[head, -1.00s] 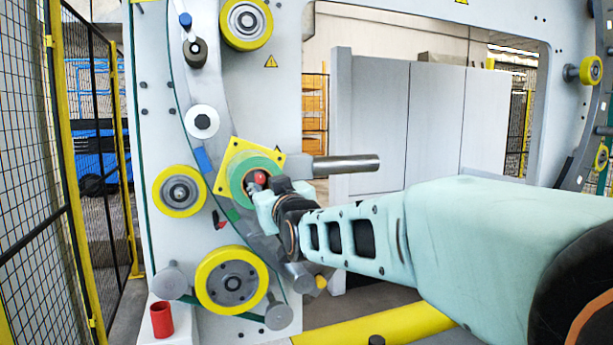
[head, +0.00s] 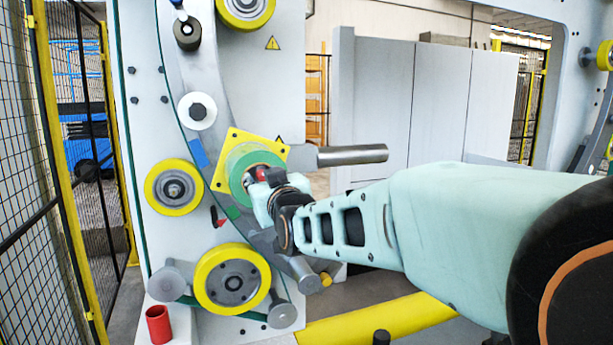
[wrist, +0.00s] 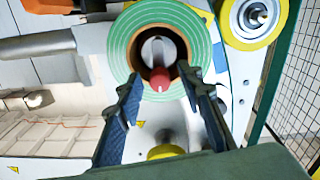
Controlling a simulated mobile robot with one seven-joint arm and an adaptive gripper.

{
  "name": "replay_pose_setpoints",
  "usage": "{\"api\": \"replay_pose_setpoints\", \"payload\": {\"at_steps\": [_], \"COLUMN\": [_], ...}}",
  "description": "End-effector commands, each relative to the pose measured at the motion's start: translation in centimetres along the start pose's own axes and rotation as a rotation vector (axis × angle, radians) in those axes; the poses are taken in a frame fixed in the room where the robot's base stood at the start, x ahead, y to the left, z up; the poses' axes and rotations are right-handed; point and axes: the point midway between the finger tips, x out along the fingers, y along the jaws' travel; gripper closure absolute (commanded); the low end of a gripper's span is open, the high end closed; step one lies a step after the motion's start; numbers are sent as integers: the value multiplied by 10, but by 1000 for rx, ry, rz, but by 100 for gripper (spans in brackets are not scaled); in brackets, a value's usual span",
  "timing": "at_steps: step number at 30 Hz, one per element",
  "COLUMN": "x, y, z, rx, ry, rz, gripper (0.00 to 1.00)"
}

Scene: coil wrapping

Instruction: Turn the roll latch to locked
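The roll latch is a grey bar with a red knob (wrist: 160,79) in the core of a green roll (wrist: 119,42). In the head view the red knob (head: 261,173) shows just beyond my gripper, and the green roll (head: 238,162) sits on a yellow plate (head: 228,143). My gripper (wrist: 160,84) is open, with one blue-lined finger on each side of the red knob and a gap to both. The wrist view does not show clearly how deep the fingertips reach. In the head view my gripper (head: 262,194) partly covers the roll and latch.
A grey bar (head: 352,155) sticks out to the right of the roll. Yellow-rimmed rollers (head: 173,187) (head: 232,279) sit left of and below it. A red cup (head: 158,324) stands at lower left. A mesh fence (head: 50,200) is at far left.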

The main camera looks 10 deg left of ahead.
Motion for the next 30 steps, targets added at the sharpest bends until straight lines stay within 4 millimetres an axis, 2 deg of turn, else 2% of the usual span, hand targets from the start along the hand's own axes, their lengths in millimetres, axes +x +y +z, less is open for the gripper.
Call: {"api": "replay_pose_setpoints", "payload": {"at_steps": [2,11,22,30], "x": [0,0,0,0], "y": [0,0,2,8], "z": [0,0,2,8], "rx": [0,0,42,210], "ry": [0,0,3,5], "rz": [0,0,1,3], "gripper": [68,100,100,100]}}
